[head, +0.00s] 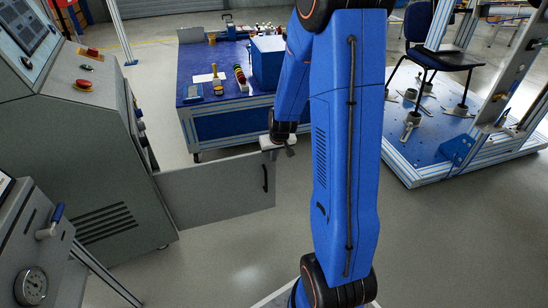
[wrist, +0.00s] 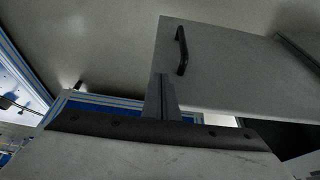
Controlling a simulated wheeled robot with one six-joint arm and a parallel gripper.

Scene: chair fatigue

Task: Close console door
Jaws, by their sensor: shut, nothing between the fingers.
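The console door (head: 212,192) is a flat grey panel that stands wide open, sticking out to the right from the grey console (head: 75,165). Its black handle (head: 265,178) is near the free edge. My gripper (head: 275,152) is at the top corner of that free edge. In the wrist view the door (wrist: 240,65) and its handle (wrist: 181,50) fill the upper right. My shut, empty fingers (wrist: 160,98) show close to the door's lower left corner there. I cannot tell whether they touch it.
A blue workbench (head: 215,105) with tools stands behind the door. A blue-topped platform (head: 440,125) with a chair (head: 435,55) is at the right. A grey panel with a gauge (head: 30,285) is at the lower left. The floor in front of the door is clear.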

